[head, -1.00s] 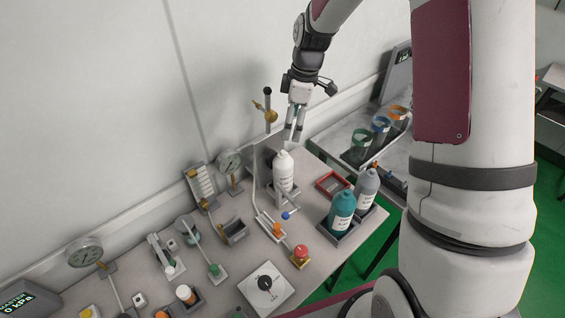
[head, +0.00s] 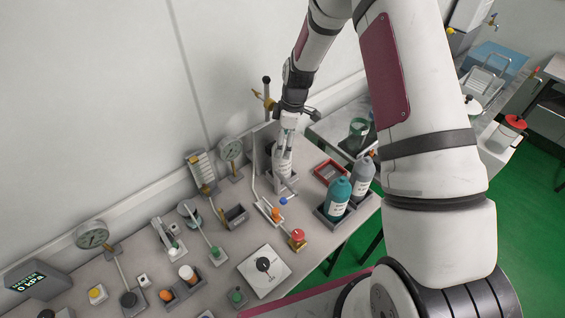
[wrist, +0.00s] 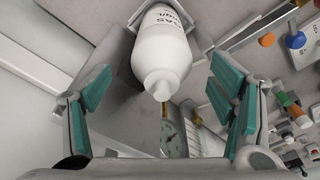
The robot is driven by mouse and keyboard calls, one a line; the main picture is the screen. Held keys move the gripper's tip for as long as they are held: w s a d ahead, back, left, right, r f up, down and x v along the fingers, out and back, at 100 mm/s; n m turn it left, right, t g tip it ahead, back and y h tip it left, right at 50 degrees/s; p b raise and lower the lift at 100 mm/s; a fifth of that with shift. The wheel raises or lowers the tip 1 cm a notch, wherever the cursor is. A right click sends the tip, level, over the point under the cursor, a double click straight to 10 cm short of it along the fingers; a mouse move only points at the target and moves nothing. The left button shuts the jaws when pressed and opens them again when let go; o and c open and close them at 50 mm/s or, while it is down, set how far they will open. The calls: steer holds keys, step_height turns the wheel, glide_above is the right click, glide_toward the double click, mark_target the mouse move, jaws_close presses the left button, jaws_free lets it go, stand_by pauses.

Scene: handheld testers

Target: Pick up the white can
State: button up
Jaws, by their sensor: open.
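The white can (head: 283,163) is a bottle-shaped white cylinder with dark lettering, upright in a grey holder (head: 284,185) at the back right of the bench. In the wrist view the white can (wrist: 161,48) shows large at the top centre, its narrow neck pointing toward my gripper. My gripper (head: 285,146) is right at the can's top in the head view and partly covers it. In the wrist view my gripper (wrist: 160,90) is open, its teal-padded fingers apart on either side of the can's neck.
A teal bottle (head: 338,198) and a grey bottle (head: 361,177) stand to the right in a tray. A red-rimmed tray (head: 330,172) lies close by. Gauges, valves and a red button (head: 297,236) crowd the left and front. A grey plate (head: 262,150) stands behind the can.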

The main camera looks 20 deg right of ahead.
steer(key=f, duration=0.2)
steer(key=shift+a+f, duration=0.25)
steer(key=shift+f, duration=0.1)
steer(key=shift+c, duration=0.2)
jaws_close()
steer(key=shift+r, duration=0.1)
